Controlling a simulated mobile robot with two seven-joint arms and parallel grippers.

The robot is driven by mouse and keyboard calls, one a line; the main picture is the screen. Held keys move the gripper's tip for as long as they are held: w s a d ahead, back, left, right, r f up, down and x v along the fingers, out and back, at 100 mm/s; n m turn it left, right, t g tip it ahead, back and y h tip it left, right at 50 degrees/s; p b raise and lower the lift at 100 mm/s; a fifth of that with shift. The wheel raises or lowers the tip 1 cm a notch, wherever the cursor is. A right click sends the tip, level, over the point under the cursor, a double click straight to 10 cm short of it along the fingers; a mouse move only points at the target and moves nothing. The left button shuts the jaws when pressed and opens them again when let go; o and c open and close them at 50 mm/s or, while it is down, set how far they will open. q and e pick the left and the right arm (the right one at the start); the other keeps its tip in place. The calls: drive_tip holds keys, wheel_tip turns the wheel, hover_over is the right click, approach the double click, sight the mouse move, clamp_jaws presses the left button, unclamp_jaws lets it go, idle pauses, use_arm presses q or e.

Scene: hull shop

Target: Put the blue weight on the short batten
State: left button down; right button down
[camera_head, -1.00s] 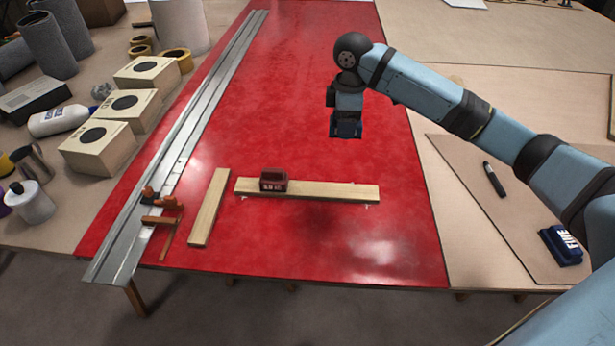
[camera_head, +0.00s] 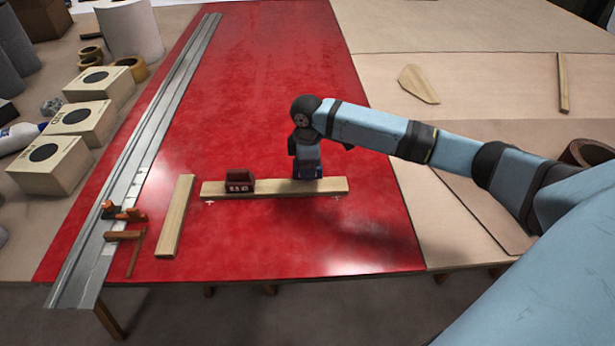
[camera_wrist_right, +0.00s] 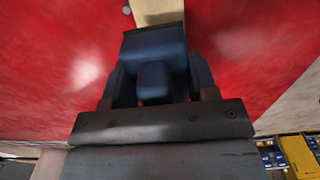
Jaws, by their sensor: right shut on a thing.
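The blue weight (camera_head: 306,169) is held in my right gripper (camera_head: 306,158), low over the right part of the longer, crosswise batten (camera_head: 270,188). I cannot tell whether it touches the wood. In the right wrist view the blue weight (camera_wrist_right: 154,43) sits between the fingers, with a pale piece of wood (camera_wrist_right: 156,11) just beyond it. The short batten (camera_head: 175,216) lies to the left, pointing away from me, on the red surface, with nothing on it. A dark red weight (camera_head: 239,181) sits on the left part of the longer batten. My left gripper is out of view.
A long metal rail (camera_head: 140,150) runs along the left of the red panel (camera_head: 270,70), with an orange clamp (camera_head: 122,213) near its front end. Boxes (camera_head: 45,163) stand farther left. A wooden offcut (camera_head: 418,83) lies at the right. The red panel's far part is clear.

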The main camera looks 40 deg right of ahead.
sight(308, 184)
wheel_tip(308, 184, down, 4)
idle(0.4)
drive_tip(key=shift+c, duration=2)
unclamp_jaws()
drive_tip(key=shift+f, duration=0.1)
wheel_tip(308, 184, up, 12)
drive_tip(key=shift+r+p, duration=0.15)
drive_tip(key=shift+p, duration=0.65)
